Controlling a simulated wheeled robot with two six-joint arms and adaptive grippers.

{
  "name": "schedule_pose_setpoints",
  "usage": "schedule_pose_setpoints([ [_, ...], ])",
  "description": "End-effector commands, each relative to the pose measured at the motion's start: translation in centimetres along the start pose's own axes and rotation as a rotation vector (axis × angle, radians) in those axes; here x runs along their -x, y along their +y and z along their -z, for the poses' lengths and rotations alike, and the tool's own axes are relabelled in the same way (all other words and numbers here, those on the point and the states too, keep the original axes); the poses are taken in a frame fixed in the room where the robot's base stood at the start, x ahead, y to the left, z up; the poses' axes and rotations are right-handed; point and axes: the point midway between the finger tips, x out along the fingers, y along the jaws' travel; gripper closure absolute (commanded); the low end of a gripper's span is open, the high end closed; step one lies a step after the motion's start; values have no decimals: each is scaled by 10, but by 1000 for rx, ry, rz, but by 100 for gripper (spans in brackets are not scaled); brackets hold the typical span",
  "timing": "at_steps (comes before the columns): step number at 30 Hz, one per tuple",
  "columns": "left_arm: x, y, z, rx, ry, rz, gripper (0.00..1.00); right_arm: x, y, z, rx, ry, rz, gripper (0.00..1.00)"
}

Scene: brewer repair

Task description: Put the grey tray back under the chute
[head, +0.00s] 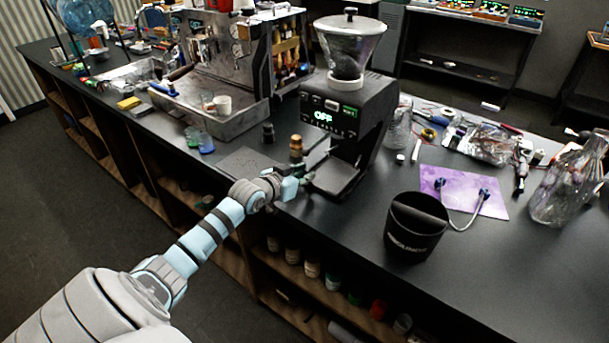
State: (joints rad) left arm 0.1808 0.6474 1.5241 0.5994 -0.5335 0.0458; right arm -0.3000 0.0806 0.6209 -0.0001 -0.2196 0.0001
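The black coffee grinder (345,115) with a clear hopper stands on the counter, its display reading "OFF". A flat dark grey tray (337,177) lies at the foot of its front, below where the chute sits; the chute itself is hard to make out. My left gripper (304,182) is at the tray's left edge, low over the counter. Its fingers are small and dark, so I cannot tell whether they are shut on the tray or only beside it. My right gripper is not in view.
A wooden-handled tamper (297,150) stands just behind my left gripper. A grey mat (243,162) lies to its left. A black knock bin (415,228) and a purple cloth (465,190) are to the right. The espresso machine (225,50) stands behind left. The front right counter is clear.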

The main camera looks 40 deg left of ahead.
Motion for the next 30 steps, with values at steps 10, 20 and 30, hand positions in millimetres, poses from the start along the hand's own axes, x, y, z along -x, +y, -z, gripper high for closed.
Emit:
schedule_pose_setpoints([
  [10,-1,2,1,-1,1,-3,60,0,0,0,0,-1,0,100],
  [20,39,2,8,-9,-3,-4,60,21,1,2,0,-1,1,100],
  [30,118,1,10,-7,-1,-3,60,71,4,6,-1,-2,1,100],
])
